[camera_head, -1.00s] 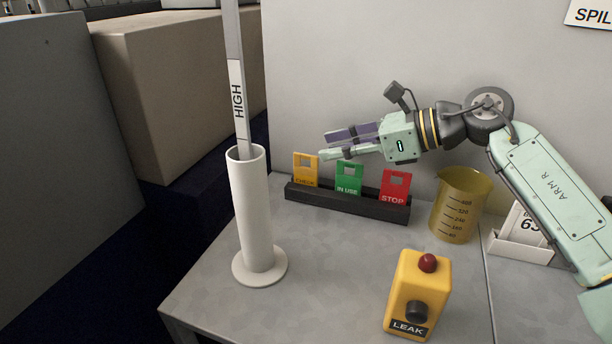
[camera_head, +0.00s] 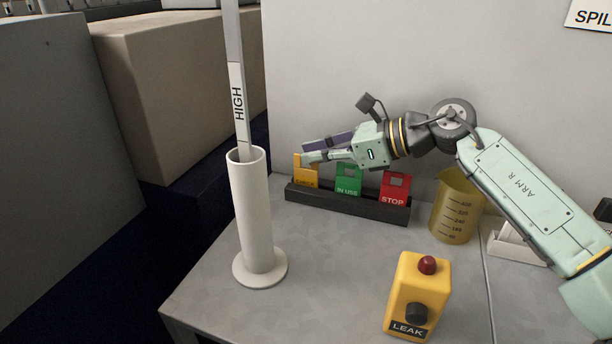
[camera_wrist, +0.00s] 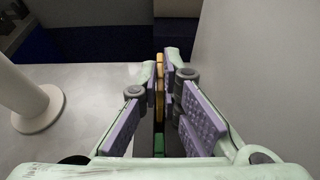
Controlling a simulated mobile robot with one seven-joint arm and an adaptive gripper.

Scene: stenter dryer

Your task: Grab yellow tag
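The yellow tag (camera_head: 302,176), marked CHECK, stands upright at the left end of the black holder (camera_head: 345,204). My gripper (camera_head: 311,153) is at the tag's upper part, with one finger in front of it and the other behind, hiding part of it. In the wrist view, the yellow tag (camera_wrist: 159,76) shows edge-on between the fingertips (camera_wrist: 160,82). The pads are drawn in close on both sides and seem to be shut on it. The tag still sits in the holder.
The green IN USE tag (camera_head: 348,181) and red STOP tag (camera_head: 394,188) stand to the right in the same holder. A white tube (camera_head: 250,215) with a HIGH strip stands front left. A yellow beaker (camera_head: 453,215) and a yellow LEAK box (camera_head: 416,290) are right. The grey wall is close behind.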

